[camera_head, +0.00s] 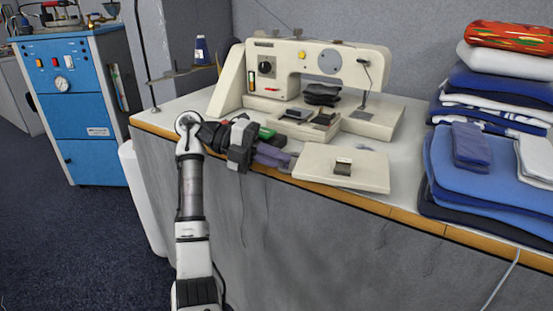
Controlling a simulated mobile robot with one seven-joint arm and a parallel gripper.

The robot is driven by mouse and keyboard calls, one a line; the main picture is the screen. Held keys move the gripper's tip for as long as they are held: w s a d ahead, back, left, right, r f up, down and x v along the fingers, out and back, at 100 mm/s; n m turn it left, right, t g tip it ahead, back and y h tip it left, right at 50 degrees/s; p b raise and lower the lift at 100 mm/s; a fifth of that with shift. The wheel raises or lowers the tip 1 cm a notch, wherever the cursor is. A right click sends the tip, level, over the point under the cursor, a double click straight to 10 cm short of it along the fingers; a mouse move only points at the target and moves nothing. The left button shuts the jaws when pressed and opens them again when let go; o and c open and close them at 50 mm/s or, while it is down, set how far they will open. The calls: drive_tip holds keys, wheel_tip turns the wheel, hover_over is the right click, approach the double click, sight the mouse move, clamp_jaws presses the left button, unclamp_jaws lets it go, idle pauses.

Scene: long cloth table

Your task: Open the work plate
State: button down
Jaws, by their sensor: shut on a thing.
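A cream sewing machine (330,58) stands on the long table. The work plate (368,172) is a flat cream panel in front of the machine's base, near the table's front edge. It has a small dark and metal catch (343,166) on top. My gripper (291,159) comes in from the left, low over the table. Its fingertips are at the plate's left edge and appear shut on it. The exact contact is small and partly hidden by the gripper body.
Folded blue and white cloths (490,150) are stacked at the right. Small dark items (321,94) lie on the machine's base. A thread spool (201,50) stands on a stand at left. A blue cabinet (85,110) stands far left. The table's wooden front edge (405,215) runs below the plate.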

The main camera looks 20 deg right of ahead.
drive_tip(key=c, duration=1.5)
unclamp_jaws()
drive_tip(key=shift+c, duration=0.2)
drive_tip(key=p+v, duration=0.2)
drive_tip(key=v, duration=1.1)
drive_tip(key=shift+a+r+p, duration=0.15)
drive_tip(key=shift+a+p, duration=0.15)
drive_tip(key=shift+p, duration=0.05)
drive_tip(key=shift+w, duration=0.15)
drive_tip(key=shift+c, duration=0.4)
